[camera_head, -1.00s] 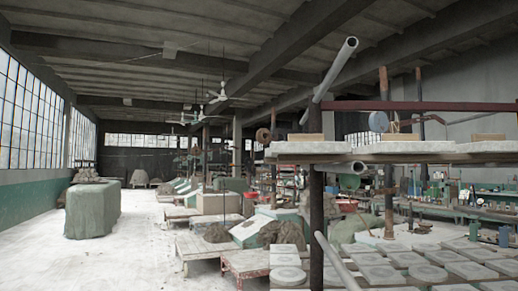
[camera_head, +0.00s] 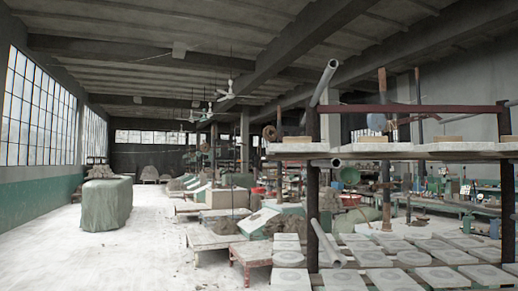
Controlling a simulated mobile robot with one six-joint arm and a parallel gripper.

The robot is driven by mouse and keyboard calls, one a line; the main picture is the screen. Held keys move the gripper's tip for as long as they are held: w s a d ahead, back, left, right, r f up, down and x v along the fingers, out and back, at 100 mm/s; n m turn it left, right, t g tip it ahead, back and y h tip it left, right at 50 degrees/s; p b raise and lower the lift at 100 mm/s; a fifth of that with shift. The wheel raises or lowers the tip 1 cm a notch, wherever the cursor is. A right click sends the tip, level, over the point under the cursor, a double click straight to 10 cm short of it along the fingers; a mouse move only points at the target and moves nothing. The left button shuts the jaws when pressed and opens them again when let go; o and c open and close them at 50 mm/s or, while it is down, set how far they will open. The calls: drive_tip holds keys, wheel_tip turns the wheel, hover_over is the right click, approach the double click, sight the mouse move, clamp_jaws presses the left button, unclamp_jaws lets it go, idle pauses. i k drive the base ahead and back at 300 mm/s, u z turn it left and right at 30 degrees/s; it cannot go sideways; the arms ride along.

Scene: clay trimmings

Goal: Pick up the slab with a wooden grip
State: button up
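A slab with a wooden grip cannot be picked out for certain. Small tan blocks that look wooden lie on the pale upper shelf (camera_head: 410,149) at right: a left block (camera_head: 297,139), a middle block (camera_head: 372,139) and a right block (camera_head: 449,139). Whether any of them is a grip on a slab is too small to tell. Below the shelf, many pale flat slabs lie in rows, among them a front slab (camera_head: 391,279) and a round-faced slab (camera_head: 288,259). No wooden grip shows on these. My gripper is not in view.
Dark posts (camera_head: 312,200) and slanting pipes (camera_head: 324,83) frame the rack. A low reddish table (camera_head: 251,252) stands left of the slabs. A green covered block (camera_head: 107,204) stands farther left. The pale floor (camera_head: 140,255) between is largely clear.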

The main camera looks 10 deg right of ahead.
sight(297, 145)
drive_tip(key=z, duration=0.15)
drive_tip(key=i, duration=0.9)
drive_tip(key=u, duration=0.2)
drive_tip(key=k, duration=0.85)
drive_tip(key=z, duration=0.2)
drive_tip(key=i, duration=0.65)
